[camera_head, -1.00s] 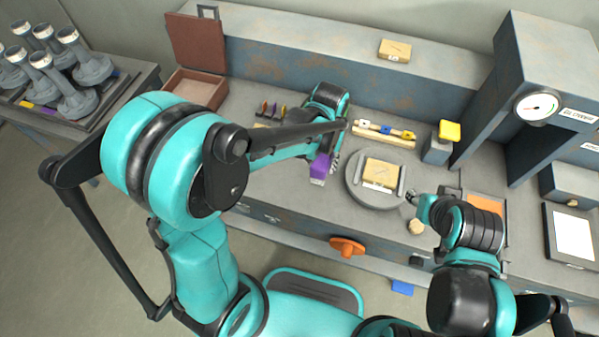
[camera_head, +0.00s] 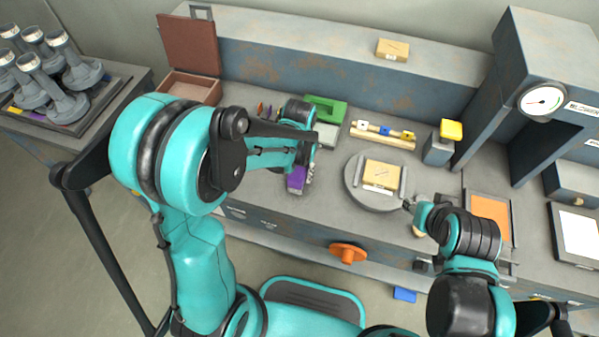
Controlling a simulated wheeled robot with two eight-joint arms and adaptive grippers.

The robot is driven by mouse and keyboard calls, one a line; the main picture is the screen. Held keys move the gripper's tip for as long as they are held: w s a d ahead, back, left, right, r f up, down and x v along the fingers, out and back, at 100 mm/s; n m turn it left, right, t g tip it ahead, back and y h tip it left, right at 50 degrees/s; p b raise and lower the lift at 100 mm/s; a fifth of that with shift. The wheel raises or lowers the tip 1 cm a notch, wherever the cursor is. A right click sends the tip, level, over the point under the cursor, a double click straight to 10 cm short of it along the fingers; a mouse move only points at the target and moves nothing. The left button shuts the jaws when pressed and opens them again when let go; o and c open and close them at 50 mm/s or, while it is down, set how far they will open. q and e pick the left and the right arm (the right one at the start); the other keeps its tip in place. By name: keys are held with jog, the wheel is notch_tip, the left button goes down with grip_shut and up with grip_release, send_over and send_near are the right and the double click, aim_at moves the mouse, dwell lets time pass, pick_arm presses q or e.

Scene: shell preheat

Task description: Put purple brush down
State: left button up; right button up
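The purple brush (camera_head: 296,180) is near the front edge of the bench, left of the round turntable. My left gripper (camera_head: 308,174) is at the brush and partly behind my own arm; it appears shut on it. I cannot tell whether the brush touches the bench top. My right gripper (camera_head: 409,205) is at the right edge of the turntable, apart from the brush; its fingers are too small to tell if open.
The turntable (camera_head: 353,190) bears a tan block (camera_head: 381,175). A green block (camera_head: 326,108) and a wooden rack (camera_head: 383,141) stand behind. An open brown box (camera_head: 192,88) is at the left. An orange knob (camera_head: 347,253) sticks out in front.

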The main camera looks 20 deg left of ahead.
pick_arm(q)
jog(key=shift+f, duration=0.2)
jog(key=o, duration=1.2)
jog(key=shift+r, duration=0.15)
